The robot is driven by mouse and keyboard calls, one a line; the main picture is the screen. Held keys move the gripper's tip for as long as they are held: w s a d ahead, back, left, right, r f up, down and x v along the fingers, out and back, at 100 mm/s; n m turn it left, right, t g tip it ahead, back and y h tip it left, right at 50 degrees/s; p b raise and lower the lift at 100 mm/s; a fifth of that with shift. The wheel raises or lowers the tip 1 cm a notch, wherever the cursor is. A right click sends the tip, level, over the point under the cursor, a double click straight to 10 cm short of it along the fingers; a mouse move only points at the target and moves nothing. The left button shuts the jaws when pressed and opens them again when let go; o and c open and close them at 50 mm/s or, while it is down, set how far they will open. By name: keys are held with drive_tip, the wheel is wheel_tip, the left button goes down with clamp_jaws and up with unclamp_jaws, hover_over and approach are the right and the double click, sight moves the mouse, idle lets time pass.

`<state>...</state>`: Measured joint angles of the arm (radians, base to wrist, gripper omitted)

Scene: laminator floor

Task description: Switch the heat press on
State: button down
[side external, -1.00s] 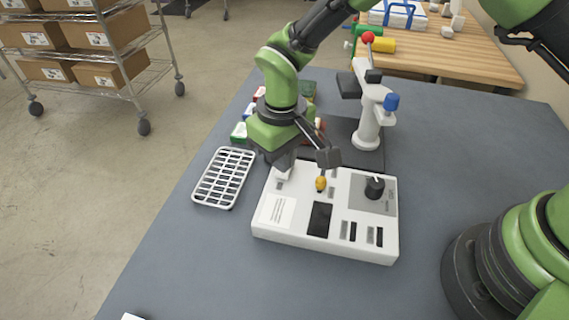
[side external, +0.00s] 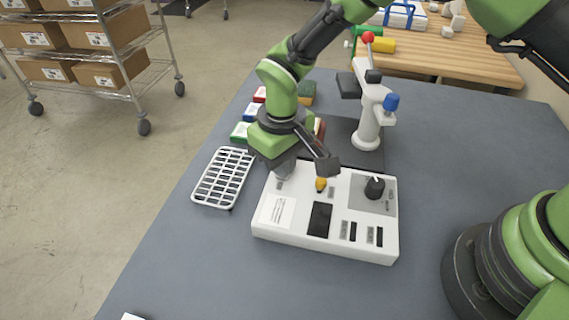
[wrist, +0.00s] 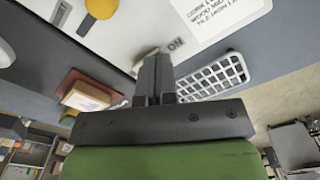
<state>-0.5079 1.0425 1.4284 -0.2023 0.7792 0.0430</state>
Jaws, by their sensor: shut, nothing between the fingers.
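The white control box (side external: 285,237) lies on the grey table, with a yellow knob (side external: 320,184), a black dial (side external: 375,187) and a dark display. The heat press (side external: 368,125), a white column with a red-ball lever and blue knob, stands behind it. My gripper (side external: 284,172) is shut and empty, low over the box's back left corner. In the wrist view its fingertips (wrist: 157,60) are right at a pale switch piece (wrist: 146,56), beside the printed word ON. The fingers partly hide the switch; I cannot tell its position or whether they touch it.
A white slotted rack (side external: 224,178) lies left of the box. Several small coloured blocks (side external: 241,131) sit behind my gripper. A wooden bench (side external: 470,62) and a shelf cart with cartons (side external: 95,70) stand beyond.

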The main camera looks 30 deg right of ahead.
drive_tip(key=shift+r, duration=3.45)
drive_tip(key=s+d+r+m+t+y, duration=0.1)
drive_tip(key=s+d+r+m, duration=0.1)
drive_tip(key=d+r, duration=0.35)
drive_tip(key=s+d+r+m+t+y, duration=0.1)
drive_tip(key=s+d+r+t, duration=0.15)
drive_tip(key=r, duration=0.65)
drive_tip(key=s+d+r+m+t, duration=0.2)
drive_tip(key=s+d, duration=0.2)
drive_tip(key=s, duration=0.3)
drive_tip(key=s+d+r+m+t, duration=0.1)
drive_tip(key=s+d+r+m, duration=0.1)
drive_tip(key=s, duration=0.5)
drive_tip(key=shift+s+d+r+t, duration=0.2)
drive_tip(key=shift+d+r+t, duration=0.2)
drive_tip(key=shift+d, duration=0.5)
